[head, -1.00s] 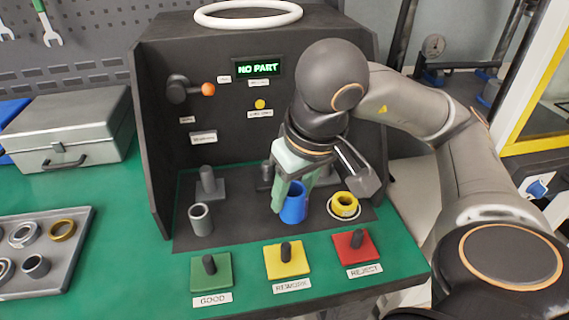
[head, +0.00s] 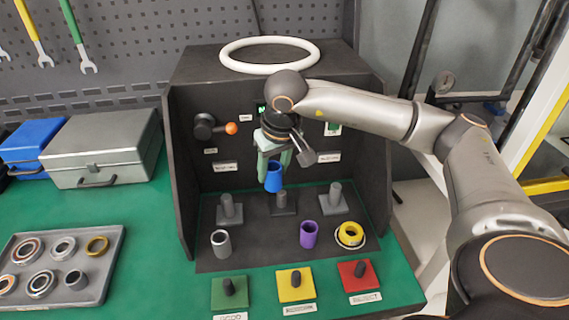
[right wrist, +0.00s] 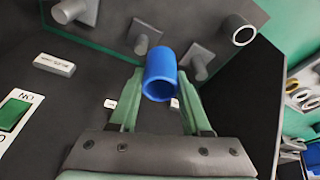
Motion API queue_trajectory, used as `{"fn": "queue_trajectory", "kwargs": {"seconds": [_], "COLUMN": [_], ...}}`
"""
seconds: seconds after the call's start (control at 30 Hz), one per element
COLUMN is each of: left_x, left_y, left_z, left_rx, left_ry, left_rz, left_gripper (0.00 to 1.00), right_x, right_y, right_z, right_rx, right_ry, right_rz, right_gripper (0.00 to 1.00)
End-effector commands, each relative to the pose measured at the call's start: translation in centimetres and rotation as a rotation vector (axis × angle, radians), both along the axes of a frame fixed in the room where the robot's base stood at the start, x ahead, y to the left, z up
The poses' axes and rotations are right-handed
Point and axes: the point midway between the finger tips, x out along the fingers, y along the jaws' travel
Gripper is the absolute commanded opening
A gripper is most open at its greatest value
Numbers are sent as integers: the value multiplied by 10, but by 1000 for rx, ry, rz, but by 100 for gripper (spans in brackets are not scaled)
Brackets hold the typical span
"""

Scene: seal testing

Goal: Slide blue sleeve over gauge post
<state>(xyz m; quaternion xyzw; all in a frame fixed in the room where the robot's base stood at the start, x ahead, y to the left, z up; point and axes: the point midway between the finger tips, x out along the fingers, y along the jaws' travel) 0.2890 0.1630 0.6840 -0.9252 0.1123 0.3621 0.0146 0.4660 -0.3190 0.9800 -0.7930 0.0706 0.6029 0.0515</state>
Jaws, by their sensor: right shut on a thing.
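The blue sleeve (head: 273,177) is in my right gripper (head: 273,165), upright, inside the dark test stand. In the head view its lower edge is just above and slightly left of the top of the middle gauge post (head: 284,204); I cannot tell whether they touch. In the right wrist view the green fingers (right wrist: 160,73) are on both sides of the blue sleeve (right wrist: 160,78), with its open end toward the camera. The middle post (right wrist: 146,38) shows beyond it. Left post (head: 229,208) and right post (head: 335,201) stand bare. My left gripper is not in view.
A grey sleeve (head: 221,244), a purple sleeve (head: 308,235) and a yellow sleeve (head: 350,233) stand on the stand's front floor. Green (head: 229,293), yellow (head: 296,286) and red (head: 360,275) pads lie in front. A parts tray (head: 112,262) is at left. Side walls flank the posts.

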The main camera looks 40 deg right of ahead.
Motion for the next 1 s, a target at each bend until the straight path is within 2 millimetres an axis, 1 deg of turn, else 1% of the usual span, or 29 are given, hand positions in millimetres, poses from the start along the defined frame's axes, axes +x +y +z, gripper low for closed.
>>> {"fn": "queue_trajectory", "kwargs": {"seconds": [0.03,0.1,0.2,0.3,0.47,0.8,0.9,1.0], "left_x": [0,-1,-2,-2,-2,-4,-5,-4], "left_y": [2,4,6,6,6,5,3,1], "left_z": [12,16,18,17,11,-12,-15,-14], "left_rx": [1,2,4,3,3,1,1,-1], "left_ry": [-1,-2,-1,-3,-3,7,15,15], "left_rz": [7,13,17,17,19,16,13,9], "left_gripper": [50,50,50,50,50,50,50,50], "right_x": [8,16,23,27,28,27,27,27], "right_y": [-12,-25,-38,-44,-46,-45,-45,-45], "right_z": [0,-9,-18,-24,-33,-62,-67,-68], "right_rx": [0,0,0,1,3,2,3,3], "right_ry": [6,3,1,0,-2,0,-2,-3], "right_rz": [-7,0,9,15,19,17,17,17], "right_gripper": [0,0,0,0,0,0,0,0]}}
